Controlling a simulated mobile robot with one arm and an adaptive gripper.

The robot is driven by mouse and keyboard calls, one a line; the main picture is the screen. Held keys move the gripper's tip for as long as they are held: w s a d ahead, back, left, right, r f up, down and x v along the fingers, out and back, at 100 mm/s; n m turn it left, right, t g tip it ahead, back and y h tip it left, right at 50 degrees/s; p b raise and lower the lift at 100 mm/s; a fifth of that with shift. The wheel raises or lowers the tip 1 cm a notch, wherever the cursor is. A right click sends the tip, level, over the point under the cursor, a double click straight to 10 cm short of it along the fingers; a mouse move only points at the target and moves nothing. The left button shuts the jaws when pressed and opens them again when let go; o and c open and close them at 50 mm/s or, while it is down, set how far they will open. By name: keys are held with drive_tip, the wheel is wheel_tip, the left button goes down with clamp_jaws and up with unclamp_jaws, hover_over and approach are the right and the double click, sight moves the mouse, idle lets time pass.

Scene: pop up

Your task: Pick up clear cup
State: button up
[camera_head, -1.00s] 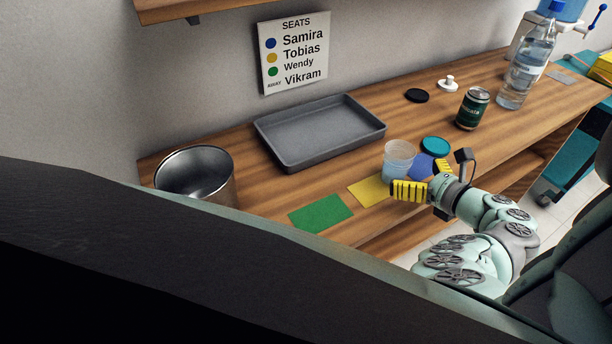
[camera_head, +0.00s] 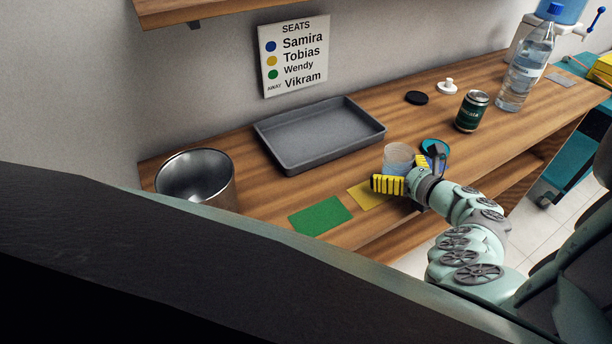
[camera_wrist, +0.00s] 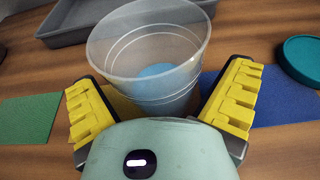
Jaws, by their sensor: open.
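The clear cup (camera_head: 398,157) stands upright on the wooden counter, by the yellow and blue mats. In the wrist view the clear cup (camera_wrist: 150,55) is see-through, with a blue patch showing at its bottom. My gripper (camera_head: 405,180) is at the near side of the cup, with its yellow-padded fingers spread. In the wrist view my gripper (camera_wrist: 163,100) has one finger on each side of the cup's lower part. Gaps seem to show between pads and cup, and it is not clear whether either finger touches it.
The yellow mat (camera_head: 368,195), green mat (camera_head: 320,215) and blue mat (camera_wrist: 285,98) lie along the front edge. A teal lid (camera_wrist: 302,60) is right of the cup. A grey tray (camera_head: 320,135), metal bin (camera_head: 195,178), green can (camera_head: 472,111) and bottle (camera_head: 526,70) stand farther off.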

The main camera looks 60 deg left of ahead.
sight(397, 159)
drive_tip(key=shift+c, duration=0.3)
drive_tip(key=c, duration=1.2)
drive_tip(key=shift+c, duration=0.2)
drive_tip(key=shift+r, duration=0.15)
drive_tip(key=shift+r, duration=0.4)
drive_tip(key=r, duration=0.2)
drive_tip(key=shift+s+r+p, duration=0.2)
drive_tip(key=shift+r+p, duration=0.1)
drive_tip(key=shift+r, duration=0.05)
drive_tip(key=s+d+r, duration=0.1)
drive_tip(key=s+d, duration=0.8)
drive_tip(key=s, duration=0.3)
drive_tip(key=shift+s+r, duration=0.15)
drive_tip(key=shift+s, duration=0.2)
